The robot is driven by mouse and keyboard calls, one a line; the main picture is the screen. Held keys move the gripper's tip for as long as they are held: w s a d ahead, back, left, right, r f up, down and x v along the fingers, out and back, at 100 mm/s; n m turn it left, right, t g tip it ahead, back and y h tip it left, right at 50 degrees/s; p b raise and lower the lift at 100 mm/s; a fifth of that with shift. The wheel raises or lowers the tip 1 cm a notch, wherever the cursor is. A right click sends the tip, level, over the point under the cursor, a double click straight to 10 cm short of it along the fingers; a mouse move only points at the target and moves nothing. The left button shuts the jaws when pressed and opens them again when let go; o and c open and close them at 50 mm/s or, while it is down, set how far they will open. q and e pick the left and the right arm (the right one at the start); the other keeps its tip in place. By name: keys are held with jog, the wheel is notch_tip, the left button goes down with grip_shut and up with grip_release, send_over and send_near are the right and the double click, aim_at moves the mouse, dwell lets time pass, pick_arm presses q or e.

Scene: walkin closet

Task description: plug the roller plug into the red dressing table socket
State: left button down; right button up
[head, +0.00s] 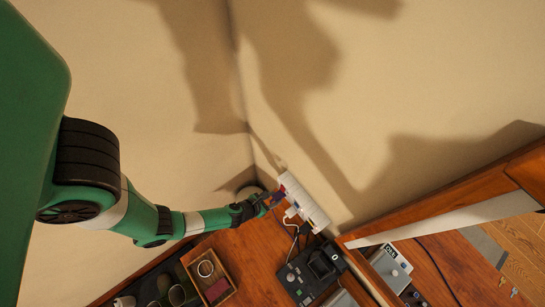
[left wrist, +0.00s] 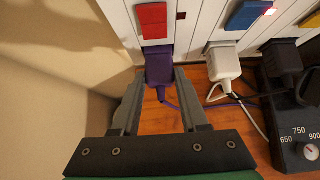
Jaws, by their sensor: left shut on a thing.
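My left gripper (head: 260,202) reaches to the white socket strip (head: 308,207) in the corner. In the left wrist view its two fingers (left wrist: 160,88) are shut on a purple plug (left wrist: 159,66), taken to be the roller plug. The plug's front end is at the strip's face, directly below the red square (left wrist: 152,21) marking the red socket. Its front is hidden against the strip, so I cannot tell how deep it sits. A purple cord (left wrist: 168,101) hangs from its back. My right gripper is in neither view.
A white plug (left wrist: 223,63) sits below the blue square (left wrist: 248,14), and a black plug (left wrist: 283,60) is further right. Their cords run close by. A black device with a dial (left wrist: 310,151) stands on the wooden top. A wooden tray (head: 209,278) is at the front left.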

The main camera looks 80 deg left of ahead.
pick_arm(q)
jog(key=shift+w+a, duration=0.1)
jog(key=shift+c, duration=1.7)
grip_release()
jog(key=shift+w, duration=0.1)
jog(key=p+v, duration=0.2)
jog(key=v, duration=0.9)
jog(key=shift+r+p, duration=0.25)
jog(key=shift+p, duration=0.05)
